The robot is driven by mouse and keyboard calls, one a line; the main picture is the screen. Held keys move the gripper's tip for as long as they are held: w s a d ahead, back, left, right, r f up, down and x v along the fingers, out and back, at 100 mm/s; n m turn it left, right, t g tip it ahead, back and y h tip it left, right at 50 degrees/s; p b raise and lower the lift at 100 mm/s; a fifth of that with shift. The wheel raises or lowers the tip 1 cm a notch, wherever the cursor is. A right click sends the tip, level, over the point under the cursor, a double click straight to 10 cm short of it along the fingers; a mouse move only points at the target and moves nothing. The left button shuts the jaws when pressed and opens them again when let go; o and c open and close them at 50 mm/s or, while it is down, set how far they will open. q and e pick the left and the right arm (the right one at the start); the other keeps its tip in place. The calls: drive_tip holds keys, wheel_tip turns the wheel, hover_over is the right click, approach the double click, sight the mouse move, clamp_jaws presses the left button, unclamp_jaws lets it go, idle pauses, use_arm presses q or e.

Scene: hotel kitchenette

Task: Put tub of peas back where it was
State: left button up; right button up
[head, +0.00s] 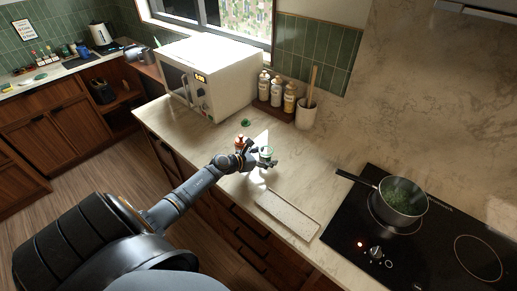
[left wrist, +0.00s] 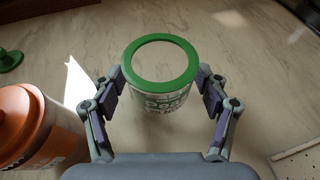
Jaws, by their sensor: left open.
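The tub of peas (head: 267,151), a small clear-sided tub with a green rim and green lettering, stands upright on the marble counter. It also shows in the left wrist view (left wrist: 160,78), where its pale round top faces me. My left gripper (head: 264,160) is open, with one finger on each side of the tub; in the left wrist view (left wrist: 160,98) gaps show between the fingers and its sides. Its lower front is partly hidden by the gripper in the head view. My right gripper is not in view.
An orange tub (left wrist: 38,130) stands close to the left finger. A small green object (head: 245,123) lies behind it. A pale flat tray (head: 288,214) lies to the right. A pot (head: 403,198) with green contents sits on the black hob. A microwave (head: 211,78) and bottles stand behind.

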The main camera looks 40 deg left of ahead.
use_arm(q)
drive_tip(key=b+v, duration=0.2)
drive_tip(key=v, duration=0.7)
drive_tip(key=shift+s+f, duration=0.15)
drive_tip(key=s+r+p, duration=0.1)
drive_tip(key=p, duration=0.1)
drive_tip(key=shift+a+p, duration=0.15)
drive_tip(key=shift+p, duration=0.15)
drive_tip(key=shift+s+a+r+p, duration=0.1)
drive_tip(key=shift+s+r+p, duration=0.1)
drive_tip(key=shift+p, duration=0.1)
drive_tip(key=shift+s+a+f, duration=0.1)
drive_tip(key=shift+s, duration=0.3)
drive_tip(key=shift+w+f, duration=0.1)
